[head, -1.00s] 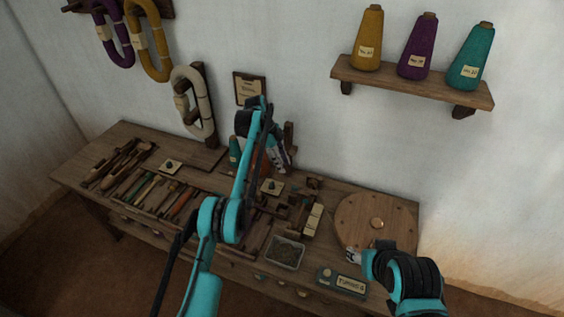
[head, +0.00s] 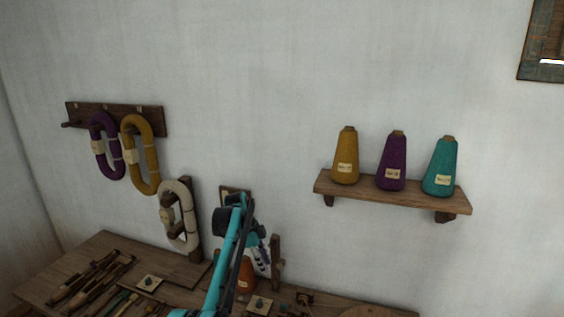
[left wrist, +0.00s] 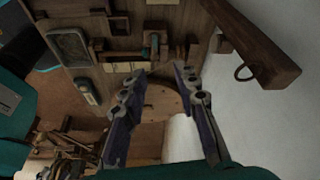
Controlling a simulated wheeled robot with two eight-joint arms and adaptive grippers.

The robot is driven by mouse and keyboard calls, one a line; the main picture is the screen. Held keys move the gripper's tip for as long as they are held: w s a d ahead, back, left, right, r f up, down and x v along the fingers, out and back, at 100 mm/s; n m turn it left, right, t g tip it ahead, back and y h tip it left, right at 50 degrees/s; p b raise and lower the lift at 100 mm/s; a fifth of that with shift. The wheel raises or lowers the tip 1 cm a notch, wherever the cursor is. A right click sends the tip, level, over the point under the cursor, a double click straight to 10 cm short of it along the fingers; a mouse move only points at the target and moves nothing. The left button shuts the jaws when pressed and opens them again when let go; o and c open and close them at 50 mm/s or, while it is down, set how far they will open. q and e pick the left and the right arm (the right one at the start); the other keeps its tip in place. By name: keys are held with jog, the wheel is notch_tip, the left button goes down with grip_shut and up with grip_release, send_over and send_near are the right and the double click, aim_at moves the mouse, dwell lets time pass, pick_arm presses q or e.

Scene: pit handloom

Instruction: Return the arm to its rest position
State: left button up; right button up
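My left arm rises from the bottom of the head view, and its gripper (head: 262,260) hangs by the wall above the workbench (head: 90,262). In the left wrist view the two fingers of my left gripper (left wrist: 160,78) stand apart with nothing between them, so it is open and empty. Beyond them are the bench top and a round wooden lid (left wrist: 164,97). My right gripper is not seen in either view.
A wall shelf (head: 400,194) holds mustard, purple and teal yarn cones. Purple and mustard skeins hang from a peg rack (head: 120,117); a cream skein (head: 180,218) hangs lower, close to my left arm. Tools lie on the bench, including a shallow tray (left wrist: 68,45).

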pick_arm(q)
jog(key=s+a+r+n+t+y, duration=0.1)
jog(key=s+a+r+n, duration=0.15)
jog(key=r, duration=0.35)
jog(key=s+a+r+n+t, duration=0.1)
jog(key=s+r+n, duration=0.2)
jog(key=s+r, duration=0.15)
jog(key=s+a+r+n+t+y, duration=0.1)
jog(key=s+a+r+n, duration=0.15)
jog(key=s, duration=0.25)
jog(key=s+a+r+n+t, duration=0.1)
jog(key=s+r+n, duration=0.15)
jog(key=s, duration=0.35)
jog(key=s+a+f+n+t+y, duration=0.1)
jog(key=s+f+n, duration=0.3)
jog(key=s, duration=0.8)
jog(key=s+a+f+n+t, duration=0.2)
jog(key=s+f, duration=0.4)
jog(key=s, duration=0.6)
jog(key=shift+a+f+n+t+y, duration=0.35)
jog(key=shift+a+n, duration=0.35)
jog(key=shift+n, duration=0.55)
